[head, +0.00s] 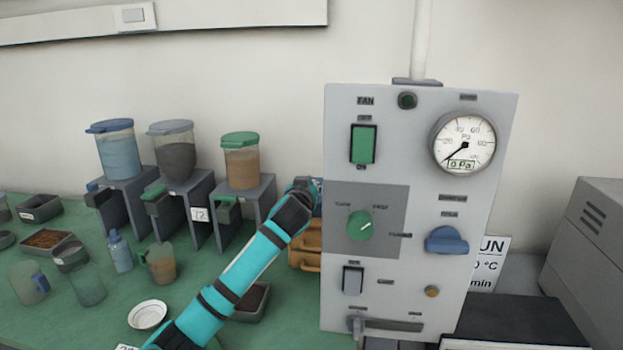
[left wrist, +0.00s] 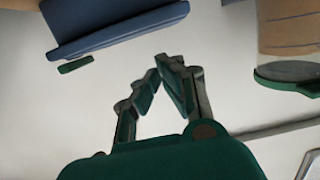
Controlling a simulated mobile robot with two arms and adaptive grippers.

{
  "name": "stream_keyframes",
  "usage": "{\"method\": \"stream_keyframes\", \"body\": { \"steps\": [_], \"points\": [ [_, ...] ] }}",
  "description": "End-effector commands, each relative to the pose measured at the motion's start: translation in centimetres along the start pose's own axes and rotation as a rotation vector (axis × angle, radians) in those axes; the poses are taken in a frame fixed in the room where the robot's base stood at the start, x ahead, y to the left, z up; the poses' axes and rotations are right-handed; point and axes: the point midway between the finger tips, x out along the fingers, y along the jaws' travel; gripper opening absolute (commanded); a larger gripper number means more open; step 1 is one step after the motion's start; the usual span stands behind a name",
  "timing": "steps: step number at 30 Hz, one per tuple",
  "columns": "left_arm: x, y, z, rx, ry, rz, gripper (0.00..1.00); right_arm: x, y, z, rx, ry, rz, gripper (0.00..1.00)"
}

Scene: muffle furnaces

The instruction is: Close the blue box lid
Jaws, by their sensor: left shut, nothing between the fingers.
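A blue lid-like panel (left wrist: 120,28) fills the upper left of the left wrist view, with a small dark green piece (left wrist: 76,66) just beyond its edge. Most of the box is outside that view, so I cannot tell how far the lid stands open. In the head view only a bit of blue (head: 317,200) shows between my left gripper and the grey control panel. My left gripper (left wrist: 165,62) is shut and empty, its fingertips together, apart from the blue edge in the picture. In the head view the gripper (head: 305,188) is partly hidden beside the panel. My right gripper is not in view.
The grey control panel (head: 345,290) with a gauge (head: 465,143) stands close right of my left arm. A brown container (head: 306,245) sits behind the arm. Left are lidded dispensers, including a green-lidded one (head: 241,165), and cups and trays on the green table (head: 200,275).

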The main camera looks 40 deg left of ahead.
Motion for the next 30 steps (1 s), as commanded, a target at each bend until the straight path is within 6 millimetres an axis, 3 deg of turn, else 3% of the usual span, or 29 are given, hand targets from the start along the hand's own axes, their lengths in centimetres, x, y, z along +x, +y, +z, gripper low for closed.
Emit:
{"method": "stream_keyframes", "body": {
  "steps": [9, 15, 25, 30],
  "points": [
    [-5.8, 0.0, 2.9, 0.0, 0.008, 0.002, 0.0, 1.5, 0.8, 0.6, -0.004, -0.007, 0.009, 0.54],
    [-8.2, -0.1, 3.8, -0.001, 0.011, 0.002, 0.0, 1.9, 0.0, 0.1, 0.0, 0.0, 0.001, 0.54],
    [-8.9, -0.1, 3.8, -0.001, 0.012, -0.001, 0.0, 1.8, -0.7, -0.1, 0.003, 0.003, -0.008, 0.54],
    [-9.3, -0.1, 1.2, -0.001, 0.013, -0.001, 0.0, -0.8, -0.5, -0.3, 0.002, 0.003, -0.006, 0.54]
  ]
}}
